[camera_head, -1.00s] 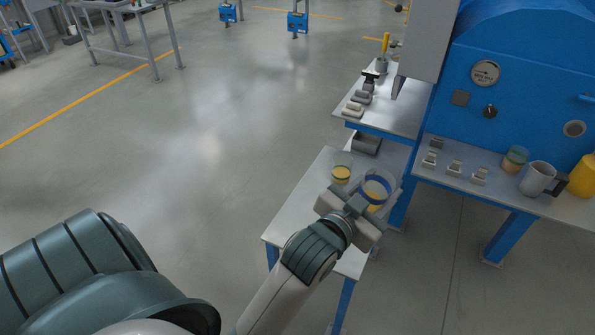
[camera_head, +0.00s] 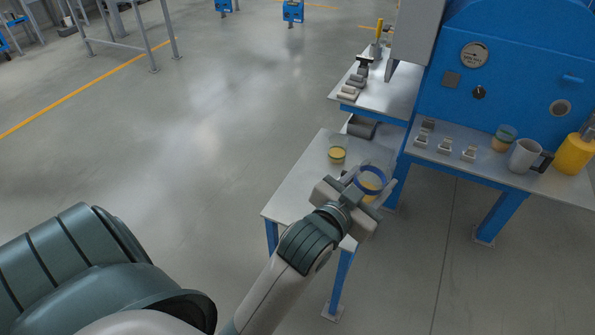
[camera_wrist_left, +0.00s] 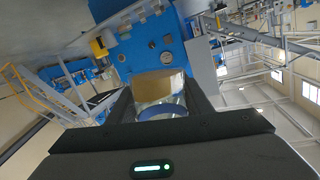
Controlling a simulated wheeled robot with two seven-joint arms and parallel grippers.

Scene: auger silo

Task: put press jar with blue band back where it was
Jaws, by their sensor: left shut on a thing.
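The press jar with the blue band (camera_head: 370,181) is a clear jar with yellowish contents in its lower part. My left gripper (camera_head: 366,191) is shut on it, at the right side of the small metal side table (camera_head: 298,187). In the left wrist view the jar (camera_wrist_left: 160,95) stands between the two dark fingers (camera_wrist_left: 160,100), with its blue ring facing the camera. I cannot tell whether the jar's base touches the table, as the gripper hides it. My right gripper is not in view.
Another jar with yellow contents (camera_head: 337,155) stands on the side table, left of the held jar. A dark cylinder (camera_head: 362,127) lies behind it. The blue machine (camera_head: 520,75) and its shelf, with a grey mug (camera_head: 524,156) and yellow container (camera_head: 573,154), are at right. The table's front left is clear.

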